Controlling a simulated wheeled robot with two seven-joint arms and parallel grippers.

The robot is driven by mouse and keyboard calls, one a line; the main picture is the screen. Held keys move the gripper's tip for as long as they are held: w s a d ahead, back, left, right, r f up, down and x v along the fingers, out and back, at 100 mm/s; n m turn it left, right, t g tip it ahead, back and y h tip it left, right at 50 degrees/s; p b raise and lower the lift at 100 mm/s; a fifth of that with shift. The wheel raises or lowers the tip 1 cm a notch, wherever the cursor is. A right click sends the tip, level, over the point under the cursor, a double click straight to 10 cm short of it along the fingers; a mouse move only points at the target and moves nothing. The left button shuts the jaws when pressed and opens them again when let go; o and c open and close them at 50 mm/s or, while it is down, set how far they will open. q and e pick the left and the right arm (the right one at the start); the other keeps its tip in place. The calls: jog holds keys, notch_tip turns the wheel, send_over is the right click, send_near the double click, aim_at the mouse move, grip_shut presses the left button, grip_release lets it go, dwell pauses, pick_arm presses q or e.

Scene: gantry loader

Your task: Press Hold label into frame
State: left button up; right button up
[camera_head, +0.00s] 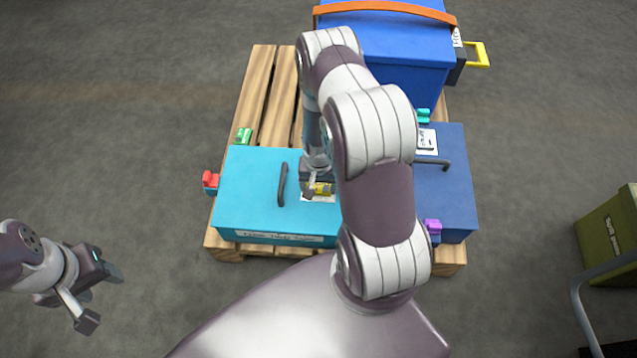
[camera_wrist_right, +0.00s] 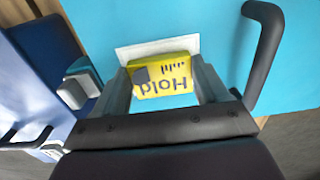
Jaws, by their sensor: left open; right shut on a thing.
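The yellow Hold label (camera_wrist_right: 163,78) is between the fingers of my right gripper (camera_wrist_right: 165,80), which is shut on it. Its text is upside down in the right wrist view. A white frame (camera_wrist_right: 128,52) lies behind the label on the lid of the teal case (camera_head: 250,190); the label covers most of it. I cannot tell whether the label touches the frame. In the head view the label (camera_head: 324,189) shows partly beside my right gripper (camera_head: 317,186), with my arm hiding part of the area. My left gripper (camera_head: 100,297) is open and empty, at lower left away from the cases.
A black handle (camera_head: 282,184) stands up from the teal lid near the label. A dark blue case (camera_head: 458,190) is on the right, and a larger blue box (camera_head: 395,50) behind. They stand on a wooden pallet (camera_head: 262,90). An olive bin (camera_head: 610,240) is far right.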

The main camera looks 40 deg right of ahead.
jog(key=shift+f, duration=0.15)
jog(key=shift+f, duration=0.25)
dwell(0.3)
jog(key=o, duration=1.1)
jog(key=shift+c, duration=0.2)
jog(key=shift+r, duration=0.1)
notch_tip(320, 180, up, 7)
jog(key=p, duration=0.6)
jog(key=shift+p, duration=0.3)
